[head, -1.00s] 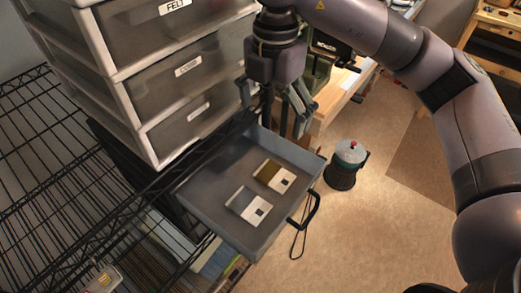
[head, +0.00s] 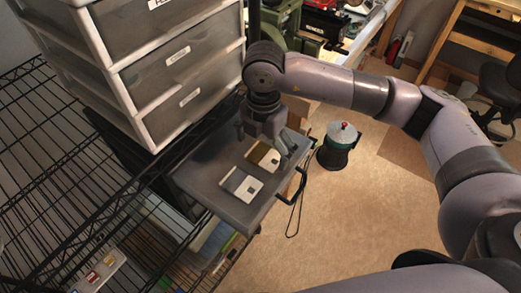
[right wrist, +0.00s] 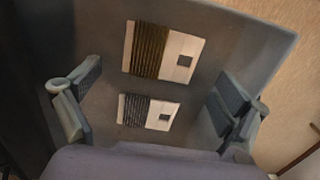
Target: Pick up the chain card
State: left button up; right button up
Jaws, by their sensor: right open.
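One card (head: 263,156) has a brown-gold ribbed swatch; the other card (head: 241,185) has a grey striped swatch. Each has a white part with a small dark square. No readable name tells which is the chain card. My right gripper (head: 266,143) is open and empty above the back of the drawer, close to the gold card. In the right wrist view, the grey card (right wrist: 148,111) appears between the spread fingers and the gold card (right wrist: 162,51) above them. My left gripper is not in view.
A labelled plastic drawer unit (head: 165,75) stands left of the drawer on a black wire shelf (head: 60,160). A dark canister with a teal band (head: 338,146) stands on the floor to the right.

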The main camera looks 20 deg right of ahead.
notch_tip(320, 180, down, 2)
jog(key=shift+f, duration=0.15)
jog(key=c, duration=1.1)
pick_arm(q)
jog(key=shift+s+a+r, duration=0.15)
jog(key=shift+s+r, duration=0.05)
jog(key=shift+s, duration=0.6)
pick_arm(e)
jog(key=shift+s, duration=0.1)
jog(key=shift+c, duration=1.1)
jog(key=shift+r, duration=0.45)
notch_tip(320, 180, up, 10)
jog(key=b, duration=0.3)
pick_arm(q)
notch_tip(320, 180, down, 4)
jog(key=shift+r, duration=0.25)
pick_arm(e)
notch_tip(320, 180, up, 9)
send_over(262, 156)
jog(key=shift+s+r, duration=0.1)
jog(key=shift+s, duration=0.05)
